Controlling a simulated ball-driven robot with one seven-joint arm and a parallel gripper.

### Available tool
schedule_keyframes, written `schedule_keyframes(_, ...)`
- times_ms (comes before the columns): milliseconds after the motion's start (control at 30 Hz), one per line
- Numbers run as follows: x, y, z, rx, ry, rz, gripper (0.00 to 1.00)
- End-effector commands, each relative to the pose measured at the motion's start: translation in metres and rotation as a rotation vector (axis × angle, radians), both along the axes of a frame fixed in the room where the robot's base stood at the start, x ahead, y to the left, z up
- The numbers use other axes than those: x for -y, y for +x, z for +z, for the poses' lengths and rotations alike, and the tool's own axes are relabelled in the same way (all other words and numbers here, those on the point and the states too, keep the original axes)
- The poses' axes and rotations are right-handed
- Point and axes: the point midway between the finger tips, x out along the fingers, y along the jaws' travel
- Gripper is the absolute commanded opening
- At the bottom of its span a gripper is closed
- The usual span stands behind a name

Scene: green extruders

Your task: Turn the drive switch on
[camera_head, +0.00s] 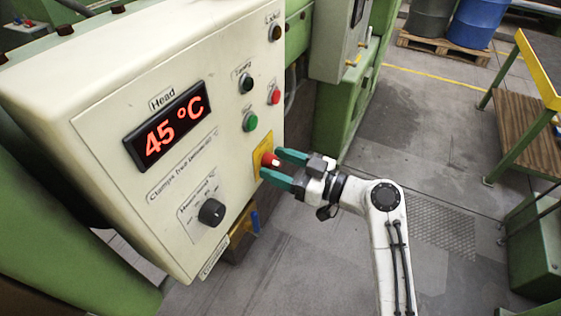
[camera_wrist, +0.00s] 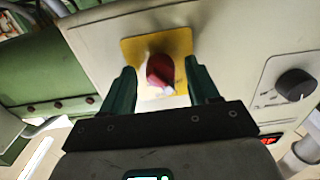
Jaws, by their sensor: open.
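The drive switch, a red rotary knob on a yellow plate, is on the right lower part of the cream control panel; the red knob (camera_head: 269,160) shows in the head view and the same knob (camera_wrist: 160,72) shows at the centre of the wrist view. My gripper (camera_head: 277,167) has teal fingers, open, one on each side of the knob. In the wrist view my gripper (camera_wrist: 160,88) has clear gaps between both fingers and the knob. A pale mark shows on the knob's lower end in the wrist view.
The panel carries a "45 °C" display (camera_head: 167,126), a black knob (camera_head: 211,212), a green button (camera_head: 249,121) and a red button (camera_head: 274,96).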

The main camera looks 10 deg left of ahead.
Motion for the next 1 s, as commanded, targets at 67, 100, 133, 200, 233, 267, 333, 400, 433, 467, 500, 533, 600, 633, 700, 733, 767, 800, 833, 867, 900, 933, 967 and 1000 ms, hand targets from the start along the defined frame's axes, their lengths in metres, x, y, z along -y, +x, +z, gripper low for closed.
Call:
schedule_keyframes(67,-0.0003,0.0001,-0.0002,0.0,0.0,0.0,0.6)
schedule_keyframes(100,-0.0003,0.0001,-0.0003,0.0,0.0,0.0,0.6)
schedule_keyframes(133,-0.0002,0.0002,-0.0002,0.0,0.0,0.0,0.6)
schedule_keyframes(200,-0.0001,0.0,-0.0002,0.0,0.0,0.0,0.6)
schedule_keyframes(233,-0.0001,0.0,-0.0002,0.0,0.0,0.0,0.57)
schedule_keyframes(267,0.0,0.0,-0.0002,0.0,0.0,0.0,0.54)
schedule_keyframes(333,0.0,0.0,-0.0002,0.0,0.0,0.0,0.48)
schedule_keyframes(400,0.0001,0.0001,-0.0002,0.0,0.0,0.0,0.41)
schedule_keyframes(433,0.0001,0.0,-0.0002,0.0,0.0,0.0,0.38)
schedule_keyframes(467,0.0001,0.0,-0.0002,0.0,0.0,0.0,0.35)
schedule_keyframes(500,0.0002,-0.0001,-0.0002,0.0,0.0,0.0,0.31)
schedule_keyframes(533,0.0002,-0.0001,-0.0002,0.0,0.0,0.0,0.29)
schedule_keyframes(600,0.0002,0.0,-0.0002,0.0,0.0,0.0,0.22)
schedule_keyframes(633,0.0002,0.0,-0.0002,0.0,0.0,0.0,0.19)
schedule_keyframes(700,0.0003,-0.0001,-0.0002,0.0,0.0,0.0,0.12)
schedule_keyframes(733,0.0003,0.0,-0.0002,0.0,0.0,-0.001,0.09)
schedule_keyframes(767,0.0003,0.0,-0.0002,0.0,0.0,-0.001,0.07)
schedule_keyframes(800,0.0003,0.0,-0.0002,0.0,0.0,0.0,0.04)
schedule_keyframes(833,0.0003,0.0,-0.0002,0.0,0.0,-0.001,0.04)
schedule_keyframes(867,0.0003,0.0,-0.0002,-0.001,0.0,-0.001,0.04)
schedule_keyframes(900,0.0003,0.0,-0.0002,-0.002,0.001,-0.001,0.04)
schedule_keyframes(933,0.0003,0.0,-0.0003,-0.005,0.002,-0.001,0.04)
schedule_keyframes(967,0.0003,0.0,-0.0003,-0.008,0.003,-0.001,0.04)
schedule_keyframes(1000,0.0003,0.0,-0.0003,-0.013,0.005,-0.001,0.04)
